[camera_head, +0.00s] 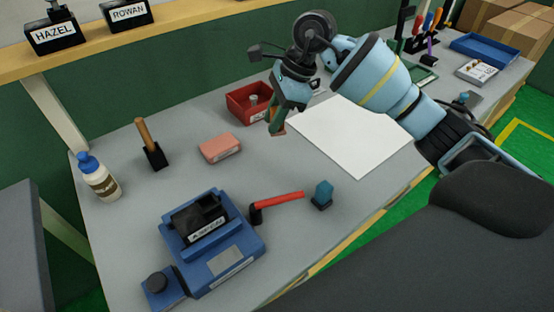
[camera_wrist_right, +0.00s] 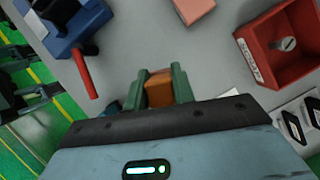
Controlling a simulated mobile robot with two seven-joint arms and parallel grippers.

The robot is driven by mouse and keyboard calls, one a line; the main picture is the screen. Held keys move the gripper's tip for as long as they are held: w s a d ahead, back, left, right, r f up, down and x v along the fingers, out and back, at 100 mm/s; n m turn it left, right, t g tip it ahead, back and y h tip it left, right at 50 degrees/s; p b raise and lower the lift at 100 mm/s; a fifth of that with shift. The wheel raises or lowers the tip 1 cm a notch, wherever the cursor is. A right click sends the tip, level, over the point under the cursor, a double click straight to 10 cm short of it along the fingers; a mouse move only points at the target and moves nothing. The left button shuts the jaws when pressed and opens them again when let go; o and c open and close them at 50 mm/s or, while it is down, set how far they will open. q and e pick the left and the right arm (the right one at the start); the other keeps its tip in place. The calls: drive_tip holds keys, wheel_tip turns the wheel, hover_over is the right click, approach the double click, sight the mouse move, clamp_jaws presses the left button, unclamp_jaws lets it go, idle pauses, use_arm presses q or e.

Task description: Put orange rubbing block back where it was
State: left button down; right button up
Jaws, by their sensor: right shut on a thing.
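My right gripper (camera_head: 279,119) is shut on the orange rubbing block (camera_wrist_right: 159,88) and holds it above the grey bench. In the right wrist view the block sits between the two green fingers. In the head view only a small reddish-brown edge of it shows at the fingertips, left of the white sheet. A salmon-coloured block (camera_head: 220,148) with a label lies flat on the bench, left of the gripper; it also shows in the right wrist view (camera_wrist_right: 195,10). My left gripper is not in view.
A red bin (camera_head: 238,105) with a metal part stands behind the gripper. A white sheet (camera_head: 350,135) lies right of it. A red-handled tool (camera_head: 280,199), a small blue piece (camera_head: 322,194) and a blue fixture (camera_head: 213,240) are nearer. A white bottle (camera_head: 100,180) stands left.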

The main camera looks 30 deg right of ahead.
drive_tip(key=shift+w+d+r, duration=0.1)
drive_tip(key=shift+d+r, duration=0.05)
drive_tip(key=shift+f, duration=5)
drive_tip(key=shift+f, duration=0.15)
drive_tip(key=o, duration=1)
drive_tip(key=shift+r, duration=0.25)
drive_tip(key=v, duration=1.1)
drive_tip(key=shift+r, duration=0.4)
drive_tip(key=shift+d, duration=0.15)
